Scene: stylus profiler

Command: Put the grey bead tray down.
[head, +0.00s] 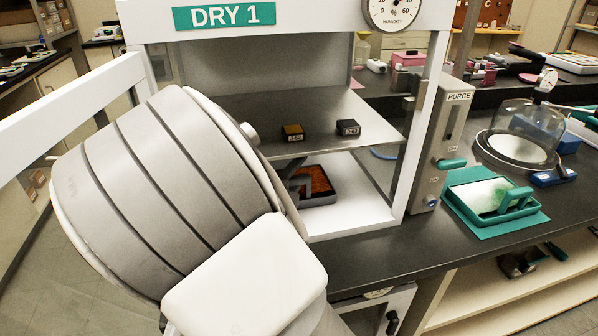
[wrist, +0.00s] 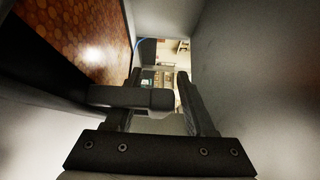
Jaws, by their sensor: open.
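The grey bead tray (head: 322,201), filled with orange-brown beads, is in the lower compartment of the DRY 1 cabinet, under the shelf. It looks level and appears to rest on the white cabinet floor. In the wrist view the tray (wrist: 62,88) fills the left side, beads at upper left. A dark grey bar (wrist: 118,96), seemingly its handle, reaches across the left finger into the space between my fingers. My gripper (wrist: 158,76) is open around the bar's end; whether a finger touches it I cannot tell. In the head view my arm hides part of the gripper.
White cabinet frame posts stand close on both sides. Right of the cabinet are a purge panel (head: 447,140), a green-handled tray (head: 490,203) and a glass bell jar (head: 525,125).

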